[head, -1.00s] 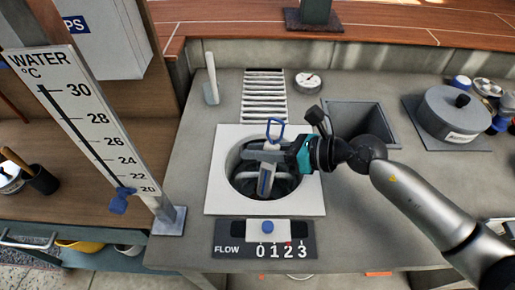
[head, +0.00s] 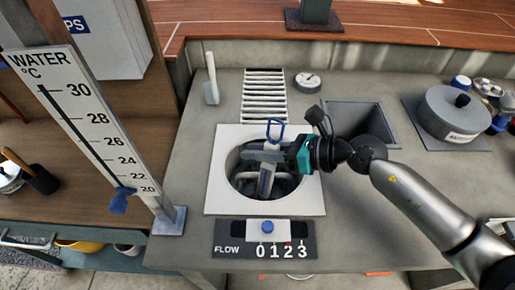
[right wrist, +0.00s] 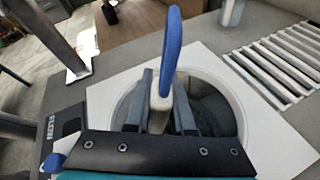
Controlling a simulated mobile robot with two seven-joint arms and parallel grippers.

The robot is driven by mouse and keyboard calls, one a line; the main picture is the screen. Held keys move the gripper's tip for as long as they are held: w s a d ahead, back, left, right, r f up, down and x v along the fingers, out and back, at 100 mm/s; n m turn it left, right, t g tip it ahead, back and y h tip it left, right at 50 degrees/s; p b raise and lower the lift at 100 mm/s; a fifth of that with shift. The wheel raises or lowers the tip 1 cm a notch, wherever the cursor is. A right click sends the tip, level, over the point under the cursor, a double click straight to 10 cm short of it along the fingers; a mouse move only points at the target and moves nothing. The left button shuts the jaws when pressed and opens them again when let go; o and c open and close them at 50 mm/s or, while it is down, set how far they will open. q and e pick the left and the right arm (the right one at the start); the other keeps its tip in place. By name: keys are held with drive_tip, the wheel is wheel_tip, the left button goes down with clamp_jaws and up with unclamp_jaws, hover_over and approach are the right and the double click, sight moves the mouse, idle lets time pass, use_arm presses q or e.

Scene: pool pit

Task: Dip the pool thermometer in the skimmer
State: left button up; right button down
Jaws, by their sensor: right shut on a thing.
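The pool thermometer (head: 266,180) has a blue loop handle on top and a pale body. It is upright in the round opening of the skimmer (head: 222,197), which has a square white rim. My right gripper (head: 268,156) is shut on the thermometer below its loop. In the right wrist view the thermometer (right wrist: 161,104) stands between the two fingers (right wrist: 158,112), over the dark inside of the skimmer (right wrist: 235,95). The lower end is hard to make out, and I cannot tell how deep it sits. My left gripper is not in view.
The water scale (head: 97,120) stands at the left with a blue pointer near 20. The flow panel (head: 232,240) is in front of the skimmer. Behind are a slatted grate (head: 264,98) and a round gauge (head: 307,83). A square recess (head: 365,122) and grey pot (head: 455,115) are right.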

wheel_tip(320, 180, up, 12)
drive_tip(key=p, duration=1.1)
drive_tip(key=shift+r+p, duration=0.25)
drive_tip(key=shift+p, duration=0.15)
idle(0.5)
idle(1.0)
wheel_tip(320, 180, up, 8)
drive_tip(key=f+p, duration=0.1)
drive_tip(key=p, duration=0.5)
drive_tip(key=shift+m+t, duration=0.5)
drive_tip(key=shift+t, duration=0.1)
drive_tip(key=d+b, duration=0.2)
drive_tip(key=b, duration=0.1)
drive_tip(key=d+f+b, duration=0.1)
drive_tip(key=d+b, duration=0.1)
drive_tip(key=b, duration=0.1)
drive_tip(key=shift+d+f, duration=0.2)
drive_tip(key=shift+d, duration=0.2)
drive_tip(key=s+d+f+m+t+h+b, duration=0.1)
drive_tip(key=d+b, duration=0.3)
drive_tip(key=d, duration=0.1)
drive_tip(key=s+d+f+m+t+b, duration=0.1)
drive_tip(key=d+f+b, duration=0.1)
drive_tip(key=d, duration=0.4)
drive_tip(key=shift+s+h+b, duration=0.25)
drive_tip(key=shift+h+b, duration=0.15)
drive_tip(key=shift+b, duration=0.5)
drive_tip(key=shift+f, duration=0.1)
